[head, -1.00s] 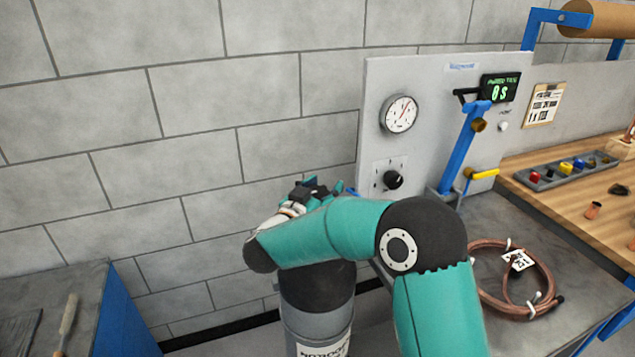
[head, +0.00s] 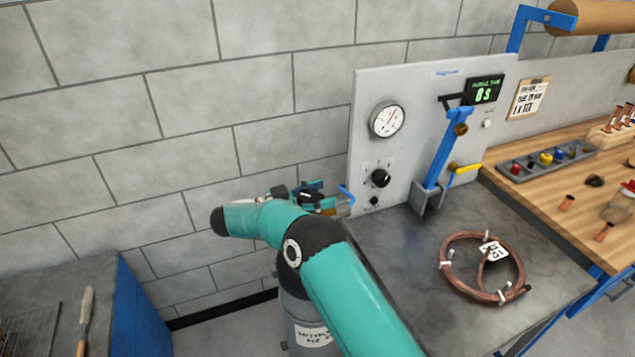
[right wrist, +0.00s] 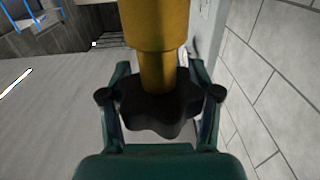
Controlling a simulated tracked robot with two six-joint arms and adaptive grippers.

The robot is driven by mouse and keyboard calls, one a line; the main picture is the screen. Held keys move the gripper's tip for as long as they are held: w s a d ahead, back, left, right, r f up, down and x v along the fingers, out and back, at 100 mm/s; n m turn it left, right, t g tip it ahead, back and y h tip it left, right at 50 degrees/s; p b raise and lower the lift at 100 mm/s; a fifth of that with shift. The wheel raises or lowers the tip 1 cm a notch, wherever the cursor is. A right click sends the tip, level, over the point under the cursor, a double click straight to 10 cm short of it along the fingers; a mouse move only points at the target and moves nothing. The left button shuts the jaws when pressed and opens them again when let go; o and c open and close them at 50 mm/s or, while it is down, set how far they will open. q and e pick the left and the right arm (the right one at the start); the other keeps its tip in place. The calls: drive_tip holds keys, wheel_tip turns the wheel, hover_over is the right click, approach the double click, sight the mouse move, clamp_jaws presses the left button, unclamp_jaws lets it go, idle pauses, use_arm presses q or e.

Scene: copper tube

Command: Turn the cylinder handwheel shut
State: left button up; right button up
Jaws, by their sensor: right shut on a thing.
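The grey cylinder (head: 302,318) with a nitrogen label stands on the floor below my right arm, which hides its upper part. In the right wrist view, the black lobed handwheel (right wrist: 158,112) sits between the two fingers of my right gripper (right wrist: 160,98). The fingers touch it on both sides. A yellow brass valve body (right wrist: 155,30) runs up from the wheel. In the head view, my right gripper (head: 308,196) is at the valve, and the handwheel cannot be made out there. My left gripper is out of view.
A panel (head: 410,165) with a gauge (head: 387,121) and a black knob (head: 381,178) stands right of the gripper. A copper coil (head: 452,283) lies on the grey bench (head: 400,240). Another bench (head: 45,290) is at left. A block wall is close behind.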

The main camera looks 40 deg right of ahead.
sight(320, 193)
drive_tip(key=shift+r, duration=0.15)
idle(0.3)
drive_tip(key=o, duration=1)
drive_tip(key=shift+w, duration=0.1)
drive_tip(key=shift+c, duration=0.2)
wheel_tip(320, 193, up, 10)
drive_tip(key=shift+f, duration=0.1)
drive_tip(key=shift+o, duration=0.3)
